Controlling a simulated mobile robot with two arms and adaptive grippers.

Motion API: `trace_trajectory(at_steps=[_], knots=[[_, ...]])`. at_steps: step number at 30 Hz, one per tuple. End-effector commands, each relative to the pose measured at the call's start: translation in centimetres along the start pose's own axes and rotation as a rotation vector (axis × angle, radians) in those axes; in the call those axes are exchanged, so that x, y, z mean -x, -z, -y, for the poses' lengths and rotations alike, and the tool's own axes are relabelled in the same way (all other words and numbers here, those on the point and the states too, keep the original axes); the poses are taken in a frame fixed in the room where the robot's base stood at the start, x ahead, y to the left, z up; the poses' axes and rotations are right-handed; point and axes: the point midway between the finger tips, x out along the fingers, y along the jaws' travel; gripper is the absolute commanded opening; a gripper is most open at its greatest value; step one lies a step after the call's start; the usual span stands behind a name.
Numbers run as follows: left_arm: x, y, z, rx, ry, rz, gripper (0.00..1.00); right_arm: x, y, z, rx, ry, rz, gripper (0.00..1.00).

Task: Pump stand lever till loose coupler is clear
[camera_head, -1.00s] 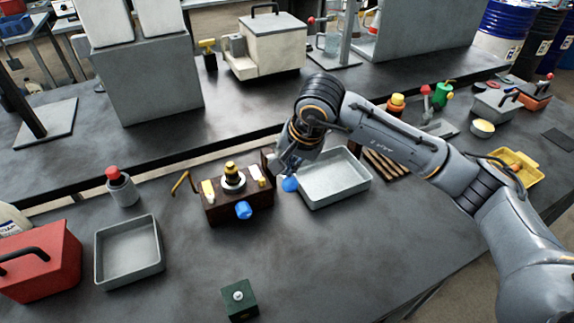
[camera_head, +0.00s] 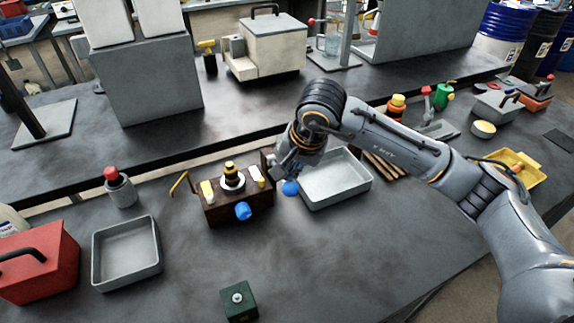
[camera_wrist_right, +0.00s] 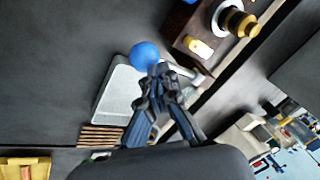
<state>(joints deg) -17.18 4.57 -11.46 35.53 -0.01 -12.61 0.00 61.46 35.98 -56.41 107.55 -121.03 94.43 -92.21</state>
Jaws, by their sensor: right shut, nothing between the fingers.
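The stand (camera_head: 240,208) is a dark brown box with a black and yellow coupler (camera_head: 231,174) upright on top, in a white ring. A bent brass handle (camera_head: 181,183) rises at its left, and a blue knob (camera_head: 243,211) is on its front. A blue ball (camera_head: 290,187) sits at the stand's right side, apparently the lever's end; the wrist view shows the ball (camera_wrist_right: 145,56) near a pale rod (camera_wrist_right: 185,71). My right gripper (camera_wrist_right: 160,72) is shut and empty, its tips right beside the ball; touching or not, I cannot tell. My left gripper is out of view.
A grey tray (camera_head: 368,184) stands just right of the ball, under my right forearm. Another grey tray (camera_head: 155,262), a red toolbox (camera_head: 55,255) and a red-capped bottle (camera_head: 122,190) are at left. A green block (camera_head: 239,303) lies in front.

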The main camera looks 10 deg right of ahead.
Motion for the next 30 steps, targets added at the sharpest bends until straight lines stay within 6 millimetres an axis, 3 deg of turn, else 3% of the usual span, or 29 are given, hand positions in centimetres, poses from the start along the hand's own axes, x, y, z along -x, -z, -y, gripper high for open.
trace_trajectory(at_steps=[30], knots=[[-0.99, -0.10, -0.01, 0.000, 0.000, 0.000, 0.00, -0.85, -0.64, -0.64, 0.000, -0.003, 0.003, 0.00]])
